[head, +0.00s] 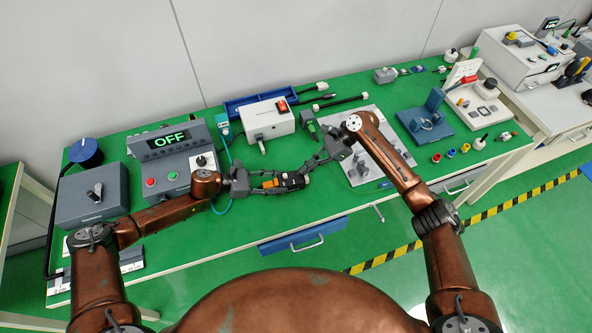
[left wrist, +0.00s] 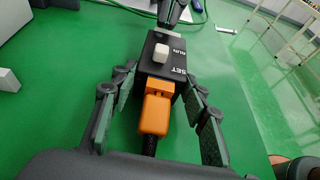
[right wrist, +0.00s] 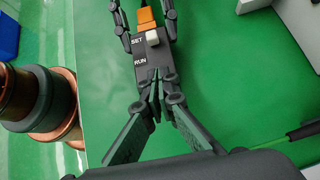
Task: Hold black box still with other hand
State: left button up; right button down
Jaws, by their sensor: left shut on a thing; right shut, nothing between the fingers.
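The black box (head: 293,181) has a white switch and SET and RUN labels in the left wrist view (left wrist: 172,67). It also shows in the right wrist view (right wrist: 152,58). An orange plug (left wrist: 155,112) with a black cable sits at its SET end. My left gripper (head: 284,182) has its fingers on both sides of the box near that end and is shut on it. My right gripper (right wrist: 156,85) is shut and empty, its fingertips together at the RUN end of the box. Whether they touch the box I cannot tell.
Behind the box are an OFF display unit (head: 172,160), a white box with a red switch (head: 268,120) and a blue tray (head: 248,103). A grey plate (head: 366,168) with metal parts lies to the right. The green table front edge (head: 300,220) is close.

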jog(key=v, duration=0.9)
jog(key=shift+r, duration=0.3)
pick_arm(q)
jog(key=o, duration=1.4)
jog(key=shift+c, duration=0.2)
jog(key=shift+a, duration=0.15)
